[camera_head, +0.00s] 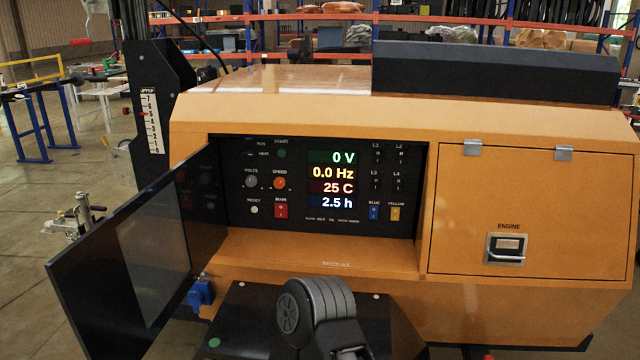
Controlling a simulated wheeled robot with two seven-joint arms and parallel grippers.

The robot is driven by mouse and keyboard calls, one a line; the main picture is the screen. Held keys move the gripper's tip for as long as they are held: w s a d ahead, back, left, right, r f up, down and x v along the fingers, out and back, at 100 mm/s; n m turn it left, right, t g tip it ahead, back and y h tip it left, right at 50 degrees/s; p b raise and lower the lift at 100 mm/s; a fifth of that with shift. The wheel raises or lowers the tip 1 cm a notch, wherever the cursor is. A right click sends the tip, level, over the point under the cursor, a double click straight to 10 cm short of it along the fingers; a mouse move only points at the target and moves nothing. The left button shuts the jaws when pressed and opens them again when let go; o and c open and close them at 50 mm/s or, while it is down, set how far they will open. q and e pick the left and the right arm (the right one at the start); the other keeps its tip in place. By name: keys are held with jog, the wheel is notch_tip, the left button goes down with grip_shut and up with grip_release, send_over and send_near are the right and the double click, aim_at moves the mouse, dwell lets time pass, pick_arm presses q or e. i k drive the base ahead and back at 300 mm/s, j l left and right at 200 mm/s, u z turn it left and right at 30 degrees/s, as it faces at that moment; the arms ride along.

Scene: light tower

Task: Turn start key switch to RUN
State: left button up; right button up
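The orange light tower cabinet has a recessed black control panel (310,222) in the middle of the head view. The start key switch (250,154) appears as a small dark spot at the panel's upper left, near small RUN and HEAT lettering. Its position is too small to tell. A green button (282,153) sits right of it under the START label. The display (332,180) reads 0 V, 0.0 Hz, 25 C and 2.5 h. Neither of my grippers is in view.
The dark panel door (90,270) with a window stands open at the left. Volts (251,181) and speed (279,183) knobs and a red main switch (281,211) sit below. A ridged dark grey part (318,305) stands in front at bottom centre. The engine hatch (535,210) is shut.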

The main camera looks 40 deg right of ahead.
aim_at(248, 152)
jog(key=z, duration=0.95)
